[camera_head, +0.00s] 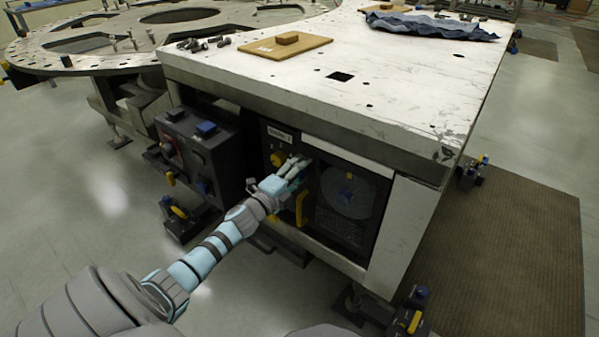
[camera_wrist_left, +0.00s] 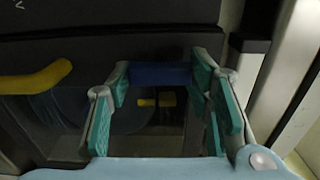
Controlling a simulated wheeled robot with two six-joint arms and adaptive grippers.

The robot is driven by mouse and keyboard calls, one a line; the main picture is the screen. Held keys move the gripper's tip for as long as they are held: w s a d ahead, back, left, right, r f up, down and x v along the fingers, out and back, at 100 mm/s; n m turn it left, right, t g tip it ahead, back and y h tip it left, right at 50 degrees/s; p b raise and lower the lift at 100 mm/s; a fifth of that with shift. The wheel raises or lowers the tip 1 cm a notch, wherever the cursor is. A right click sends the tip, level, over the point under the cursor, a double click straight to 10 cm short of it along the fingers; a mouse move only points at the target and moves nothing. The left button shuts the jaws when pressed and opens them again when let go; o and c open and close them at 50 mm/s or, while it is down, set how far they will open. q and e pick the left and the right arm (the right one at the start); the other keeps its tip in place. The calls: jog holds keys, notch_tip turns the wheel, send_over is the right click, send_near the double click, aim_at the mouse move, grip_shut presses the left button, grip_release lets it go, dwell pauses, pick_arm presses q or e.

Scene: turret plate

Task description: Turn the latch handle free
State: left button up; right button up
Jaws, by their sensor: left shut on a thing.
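My left gripper (camera_head: 294,170) reaches the dark front panel of the unit under the white table. In the left wrist view, its teal-padded fingers (camera_wrist_left: 160,76) are on either side of a short dark-blue bar, which I take to be the latch handle (camera_wrist_left: 160,73). The fingers are shut on it, one at each end. In the head view the gripper hides this bar. A yellow grip (camera_head: 301,208) stands just below the gripper; a yellow grip also shows at the left of the left wrist view (camera_wrist_left: 38,79). My right gripper is not in view.
The door window (camera_head: 347,205) lies right of the gripper, with a round disc behind it. A dark control box (camera_head: 205,150) with knobs stands to the left. The white table top (camera_head: 400,85) overhangs the panel.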

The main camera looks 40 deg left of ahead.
pick_arm(q)
jog(key=o, duration=1.2)
jog(key=shift+c, duration=0.2)
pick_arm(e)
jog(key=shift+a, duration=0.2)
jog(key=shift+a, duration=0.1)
